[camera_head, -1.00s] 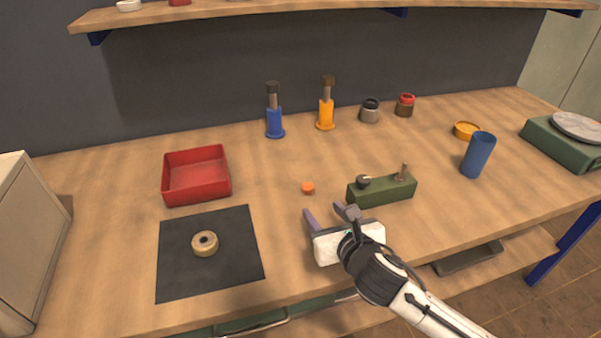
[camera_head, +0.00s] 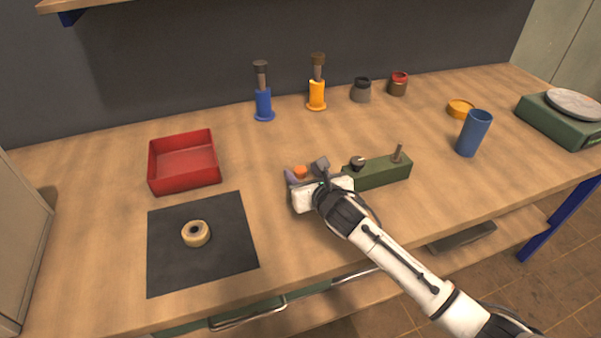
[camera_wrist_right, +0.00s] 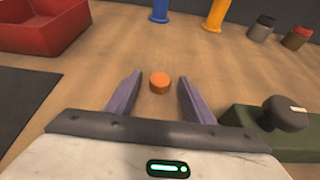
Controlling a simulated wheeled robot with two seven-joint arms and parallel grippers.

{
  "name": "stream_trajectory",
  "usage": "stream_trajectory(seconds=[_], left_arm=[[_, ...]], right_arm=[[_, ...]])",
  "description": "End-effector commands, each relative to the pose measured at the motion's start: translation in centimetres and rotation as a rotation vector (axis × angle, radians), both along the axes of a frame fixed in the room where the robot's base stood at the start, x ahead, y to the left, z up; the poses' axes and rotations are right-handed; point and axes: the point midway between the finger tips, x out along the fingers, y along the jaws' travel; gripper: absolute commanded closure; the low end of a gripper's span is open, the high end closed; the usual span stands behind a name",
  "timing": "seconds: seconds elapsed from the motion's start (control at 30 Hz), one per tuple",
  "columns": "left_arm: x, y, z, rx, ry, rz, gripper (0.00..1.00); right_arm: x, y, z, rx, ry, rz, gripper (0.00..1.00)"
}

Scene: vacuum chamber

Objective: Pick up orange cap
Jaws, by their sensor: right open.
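The orange cap (camera_head: 300,172) is a small round disc on the wooden table. In the right wrist view the cap (camera_wrist_right: 160,82) sits between the tips of my right gripper (camera_wrist_right: 152,95), with a gap on each side. In the head view my right gripper (camera_head: 305,172) is open and low over the table, its fingers on both sides of the cap. Its white body hides part of the table in front of the cap. My left gripper is not in view.
A green block (camera_head: 378,173) with a knob and a peg stands close right of my right gripper. A red tray (camera_head: 184,178) and a black mat (camera_head: 235,262) with a tan ring (camera_head: 196,233) lie left. Blue (camera_head: 263,103) and yellow (camera_head: 317,95) stands are behind the cap.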

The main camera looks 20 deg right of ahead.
Motion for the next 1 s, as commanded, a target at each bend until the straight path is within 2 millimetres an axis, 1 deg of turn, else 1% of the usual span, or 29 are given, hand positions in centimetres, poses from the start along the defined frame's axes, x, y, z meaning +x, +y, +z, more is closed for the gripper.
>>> stream_trajectory(seconds=[0.23, 0.27, 0.5, 0.8, 0.87, 1.0], left_arm=[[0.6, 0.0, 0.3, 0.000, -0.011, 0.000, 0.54], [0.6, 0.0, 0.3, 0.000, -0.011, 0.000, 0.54], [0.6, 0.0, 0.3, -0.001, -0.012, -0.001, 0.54], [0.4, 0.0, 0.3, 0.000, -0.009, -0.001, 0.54], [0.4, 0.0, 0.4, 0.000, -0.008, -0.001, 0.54], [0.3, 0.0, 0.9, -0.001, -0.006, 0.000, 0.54]], right_arm=[[0.2, 0.0, -0.1, 0.000, 0.000, 0.000, 0.52], [0.2, 0.0, -0.1, 0.000, 0.000, 0.000, 0.54], [0.2, 0.0, -0.1, 0.000, 0.000, 0.000, 0.94], [0.2, 0.0, 0.2, -0.001, -0.001, 0.000, 0.96], [0.3, 0.0, 0.8, -0.002, -0.004, 0.001, 0.96], [0.3, -0.1, 3.2, -0.004, -0.005, 0.002, 0.96]])
